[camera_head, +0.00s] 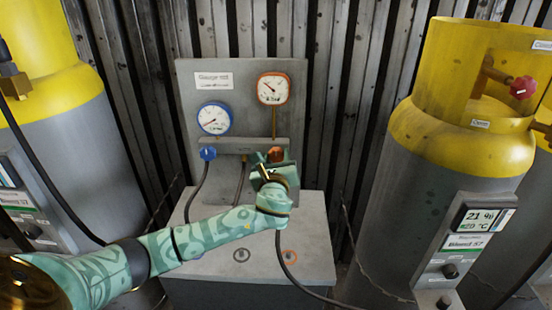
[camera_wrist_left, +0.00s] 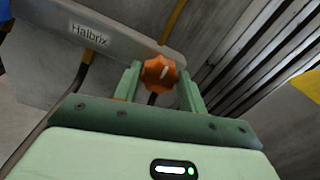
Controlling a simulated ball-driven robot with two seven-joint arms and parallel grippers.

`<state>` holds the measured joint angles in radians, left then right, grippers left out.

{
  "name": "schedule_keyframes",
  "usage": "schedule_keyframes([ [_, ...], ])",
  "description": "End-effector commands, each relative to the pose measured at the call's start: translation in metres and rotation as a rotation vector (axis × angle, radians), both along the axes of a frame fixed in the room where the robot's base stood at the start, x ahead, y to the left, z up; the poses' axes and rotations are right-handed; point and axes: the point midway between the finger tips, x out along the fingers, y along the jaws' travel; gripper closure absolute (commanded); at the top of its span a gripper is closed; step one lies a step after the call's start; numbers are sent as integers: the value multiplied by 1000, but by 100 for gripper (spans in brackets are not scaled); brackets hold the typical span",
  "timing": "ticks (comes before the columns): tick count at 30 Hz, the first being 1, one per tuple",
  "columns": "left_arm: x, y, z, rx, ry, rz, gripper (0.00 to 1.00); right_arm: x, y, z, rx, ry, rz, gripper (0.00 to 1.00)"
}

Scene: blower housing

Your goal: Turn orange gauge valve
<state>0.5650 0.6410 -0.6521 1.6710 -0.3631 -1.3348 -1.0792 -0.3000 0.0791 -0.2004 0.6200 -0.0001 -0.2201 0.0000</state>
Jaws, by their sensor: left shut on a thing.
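The orange valve knob (camera_head: 276,154) sits on the grey gauge stand, below the orange-rimmed gauge (camera_head: 274,88). In the left wrist view the orange knob (camera_wrist_left: 159,73) lies between the two green fingers, with a light mark on its face. My left gripper (camera_head: 270,165) reaches it from the front and is shut on it; the fingers partly cover the knob in the head view. The blue valve knob (camera_head: 207,154) is to the left, below the blue-rimmed gauge (camera_head: 214,118). My right gripper is not in view.
The grey stand (camera_head: 185,75) has a ledge and a base (camera_head: 315,255) with hoses running down. Yellow-topped gas cylinders (camera_head: 465,120) stand at the right, and another (camera_head: 75,130) at the left. A corrugated wall (camera_head: 340,60) is behind.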

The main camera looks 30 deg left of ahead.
Motion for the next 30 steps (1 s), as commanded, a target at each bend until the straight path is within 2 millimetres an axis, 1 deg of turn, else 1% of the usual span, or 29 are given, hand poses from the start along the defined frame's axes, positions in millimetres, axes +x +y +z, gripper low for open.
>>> schedule_keyframes([
  [8,-1,0,0,-145,-85,0,81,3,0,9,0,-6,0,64],
  [15,-1,0,-1,-336,-202,1,81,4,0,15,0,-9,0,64],
  [30,-1,1,-4,-742,-451,3,81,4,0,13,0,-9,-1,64],
])
